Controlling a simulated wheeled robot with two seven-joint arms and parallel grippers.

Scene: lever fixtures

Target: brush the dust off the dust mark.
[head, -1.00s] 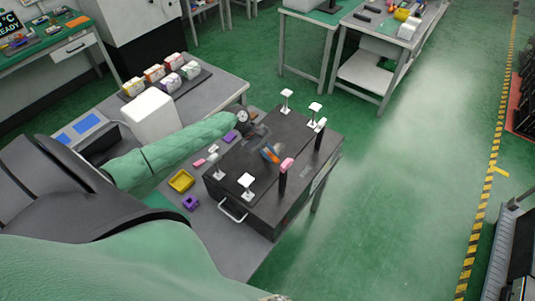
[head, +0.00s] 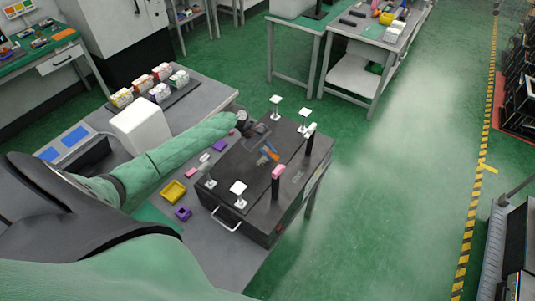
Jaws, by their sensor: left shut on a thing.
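My left gripper (head: 258,138) reaches in over the dark box fixture (head: 240,172). It is shut on a small tool with blue and orange parts (head: 268,154), likely the brush, held at or just above the box top. I cannot tell whether its tip touches the surface. The dust mark cannot be made out; it is too small or hidden by the gripper and tool. My right gripper is not in view.
White-capped posts (head: 238,188) stand near the corners of the box top. A pink-topped black post (head: 277,173) and another black post (head: 310,130) rise on its right side. A yellow tray (head: 173,192) and a purple block (head: 183,213) lie left of the box.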

